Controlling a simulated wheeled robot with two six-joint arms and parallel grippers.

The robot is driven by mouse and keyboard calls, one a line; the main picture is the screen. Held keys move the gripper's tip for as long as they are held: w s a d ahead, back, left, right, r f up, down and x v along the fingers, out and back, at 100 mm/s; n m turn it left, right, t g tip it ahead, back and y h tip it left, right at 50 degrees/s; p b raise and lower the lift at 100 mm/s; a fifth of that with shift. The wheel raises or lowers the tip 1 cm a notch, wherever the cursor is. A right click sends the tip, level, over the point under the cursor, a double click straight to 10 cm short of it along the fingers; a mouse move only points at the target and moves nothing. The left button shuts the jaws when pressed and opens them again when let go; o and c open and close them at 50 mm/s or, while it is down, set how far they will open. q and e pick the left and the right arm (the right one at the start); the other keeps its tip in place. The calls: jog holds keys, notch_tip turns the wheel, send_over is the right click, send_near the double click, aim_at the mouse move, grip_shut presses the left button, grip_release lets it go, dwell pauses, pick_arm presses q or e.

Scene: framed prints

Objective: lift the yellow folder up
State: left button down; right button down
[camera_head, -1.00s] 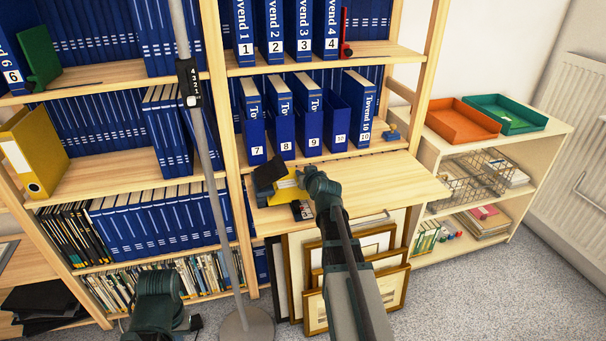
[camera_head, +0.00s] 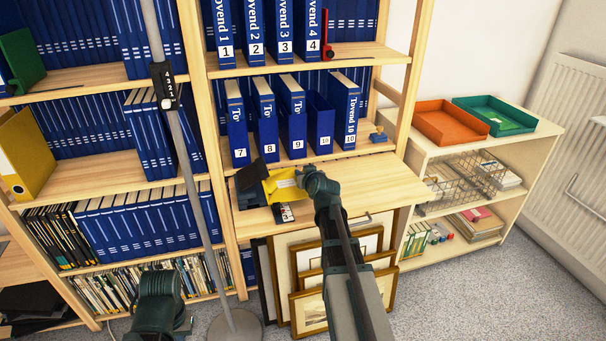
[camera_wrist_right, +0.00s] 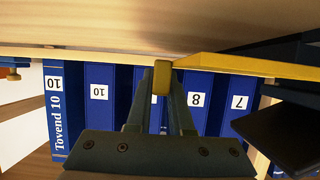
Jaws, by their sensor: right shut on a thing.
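The yellow folder (camera_head: 283,184) is over the wooden desk-height shelf, its left part beside a black folder-like object (camera_head: 252,177). My right gripper (camera_head: 308,180) is shut on its right edge. In the right wrist view the yellow folder (camera_wrist_right: 228,65) shows as a thin edge running right from between the fingertips (camera_wrist_right: 161,82). Whether its left end touches the black object or the shelf I cannot tell. A dark part of my left arm shows at the bottom left of the head view, with its fingers out of sight.
Blue numbered binders (camera_head: 292,118) stand on the shelf just behind. A small dark item with a white label (camera_head: 284,212) lies at the shelf front. Framed prints (camera_head: 325,285) lean below. A yellow binder (camera_head: 26,155) stands far left; trays (camera_head: 450,122) are at right.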

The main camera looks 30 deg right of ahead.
jog(key=c, duration=0.7)
grip_release()
jog(key=shift+c, duration=0.2)
